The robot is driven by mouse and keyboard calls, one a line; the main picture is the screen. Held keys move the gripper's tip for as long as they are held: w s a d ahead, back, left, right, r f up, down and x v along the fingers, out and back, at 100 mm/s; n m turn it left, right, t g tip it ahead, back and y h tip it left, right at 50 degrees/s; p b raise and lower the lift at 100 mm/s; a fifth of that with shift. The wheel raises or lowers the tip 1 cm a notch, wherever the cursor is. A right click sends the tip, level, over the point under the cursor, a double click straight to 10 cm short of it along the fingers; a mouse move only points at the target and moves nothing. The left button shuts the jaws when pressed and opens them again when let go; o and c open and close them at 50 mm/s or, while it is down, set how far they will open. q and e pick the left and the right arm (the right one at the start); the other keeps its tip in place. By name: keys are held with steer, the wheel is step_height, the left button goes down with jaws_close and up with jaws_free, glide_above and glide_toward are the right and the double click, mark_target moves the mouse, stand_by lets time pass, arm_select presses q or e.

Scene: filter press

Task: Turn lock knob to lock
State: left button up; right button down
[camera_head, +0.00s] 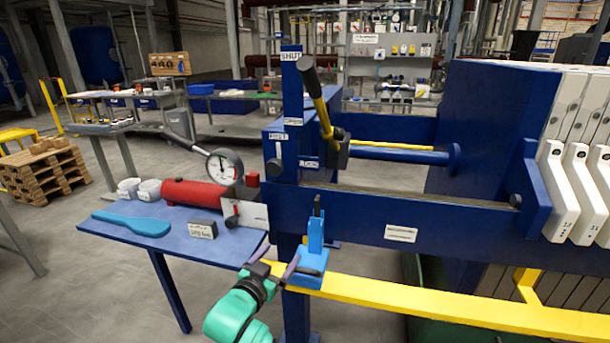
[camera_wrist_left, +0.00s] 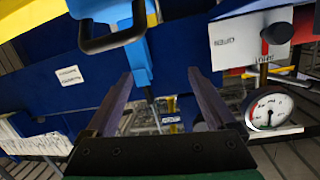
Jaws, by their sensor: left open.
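A white plate (camera_head: 251,215) with a small dark knob (camera_head: 231,222) is fixed at the press's left end, beside the red cylinder. In the left wrist view the dark knob (camera_wrist_left: 277,33) shows at upper right on the labelled white plate (camera_wrist_left: 235,45); its lettering is too blurred to read surely. Another dark round knob (camera_head: 274,167) is on the blue post; I cannot tell for certain which is the lock knob. My left gripper (camera_head: 276,258) is open and empty, below and right of the plate, near a light-blue bracket (camera_head: 316,240). My right gripper is not in view.
A yellow rail (camera_head: 420,306) runs right from beside my left gripper. A black loop handle (camera_wrist_left: 112,38) is close to the left finger in the wrist view. A blue table (camera_head: 130,212) holds the red cylinder (camera_head: 190,193), and a gauge (camera_head: 224,166) stands above. A yellow-and-black lever (camera_head: 322,110) rises above the press.

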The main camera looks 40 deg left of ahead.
mark_target(273, 171)
arm_select(q)
steer(key=s+a+r+t+y, duration=0.2)
steer(key=a+r+t, duration=0.35)
steer(key=r, duration=0.65)
steer(key=shift+t, duration=0.25)
steer(key=p+x, duration=0.3)
steer(key=x, duration=1)
steer(key=shift+w+a+r, duration=0.1)
steer(key=shift+w+r, duration=0.05)
steer(key=shift+r, duration=0.15)
steer(key=shift+w+a, duration=0.1)
steer(key=shift+w, duration=0.2)
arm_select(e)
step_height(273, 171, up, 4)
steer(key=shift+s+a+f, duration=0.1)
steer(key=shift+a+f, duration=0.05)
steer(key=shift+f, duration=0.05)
arm_select(q)
steer(key=c, duration=1.4)
steer(key=shift+o, duration=0.2)
